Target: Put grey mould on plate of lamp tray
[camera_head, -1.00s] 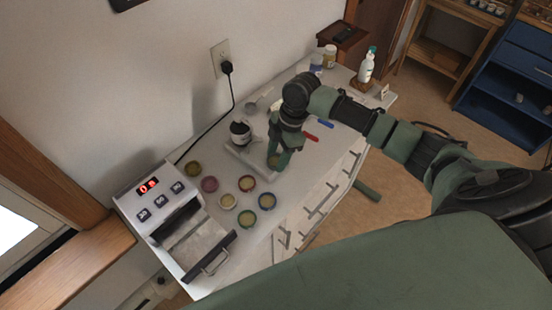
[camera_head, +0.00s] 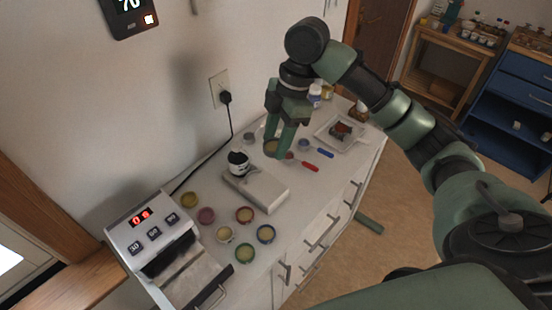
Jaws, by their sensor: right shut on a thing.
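My right gripper (camera_head: 279,146) hangs above the white counter, pointing down. It is shut on a small round tan-faced piece, taken as the grey mould (camera_head: 271,148); the fingers hide part of it and its rim colour is hard to tell. The lamp (camera_head: 153,231) is a white box with a red display at the lower left. Its tray is pulled out, and the bare plate (camera_head: 190,278) shows, cut by the bottom edge. The held piece is well up and right of the tray, apart from it. My left gripper is not in view.
Several tan-filled moulds with coloured rims, such as the green one (camera_head: 245,252), stand right of the lamp. Red (camera_head: 302,162) and blue (camera_head: 325,153) handled tools and a square dish (camera_head: 341,132) lie to the right.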

